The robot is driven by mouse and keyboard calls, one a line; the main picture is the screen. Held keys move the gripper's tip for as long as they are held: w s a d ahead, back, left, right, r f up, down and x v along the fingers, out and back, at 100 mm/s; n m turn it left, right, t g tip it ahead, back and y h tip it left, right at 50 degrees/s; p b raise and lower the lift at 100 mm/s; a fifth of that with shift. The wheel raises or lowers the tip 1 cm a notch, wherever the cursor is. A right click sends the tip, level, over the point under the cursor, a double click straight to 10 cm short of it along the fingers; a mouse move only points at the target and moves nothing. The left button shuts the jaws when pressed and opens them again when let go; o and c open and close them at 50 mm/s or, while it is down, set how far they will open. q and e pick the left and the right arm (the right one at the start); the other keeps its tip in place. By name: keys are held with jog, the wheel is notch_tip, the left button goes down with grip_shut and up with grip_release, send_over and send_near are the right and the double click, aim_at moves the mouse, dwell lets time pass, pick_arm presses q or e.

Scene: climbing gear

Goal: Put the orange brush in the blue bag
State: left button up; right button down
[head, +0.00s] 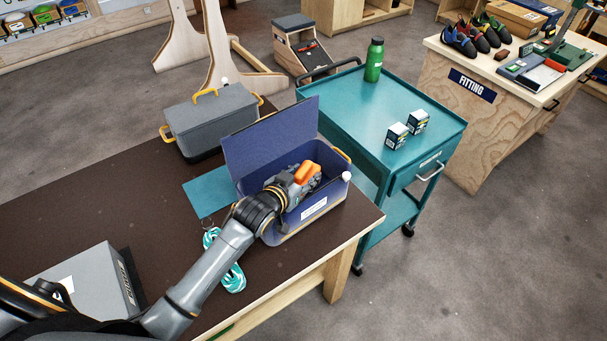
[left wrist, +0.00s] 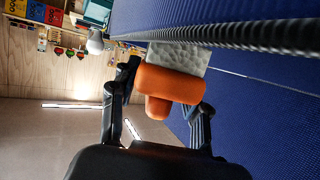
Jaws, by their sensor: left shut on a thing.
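The blue bag (head: 311,212) stands on the dark table with its lid raised at the back. My left gripper (head: 304,183) reaches into the bag's open top and is shut on the orange brush (head: 307,171). In the left wrist view the brush's orange body (left wrist: 172,84) sits between the two fingers, with a pale grey block-like part beyond it, close to the blue bag wall (left wrist: 262,90). I cannot tell whether the brush touches the bag's floor. My right gripper is not in view.
A grey case (head: 213,122) with yellow handles stands behind the bag. A teal-and-white rope (head: 232,277) lies beside my left arm. A grey box (head: 92,283) is at the near left. A teal cart (head: 345,98) with a green bottle (head: 375,60) stands at the right.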

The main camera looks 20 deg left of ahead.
pick_arm(q)
jog(key=shift+f, duration=0.4)
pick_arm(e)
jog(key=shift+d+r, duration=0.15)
pick_arm(q)
jog(key=shift+f, duration=0.1)
jog(key=shift+f, duration=0.25)
jog(key=o, duration=1.2)
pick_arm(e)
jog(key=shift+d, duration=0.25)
pick_arm(q)
jog(key=shift+r, duration=0.1)
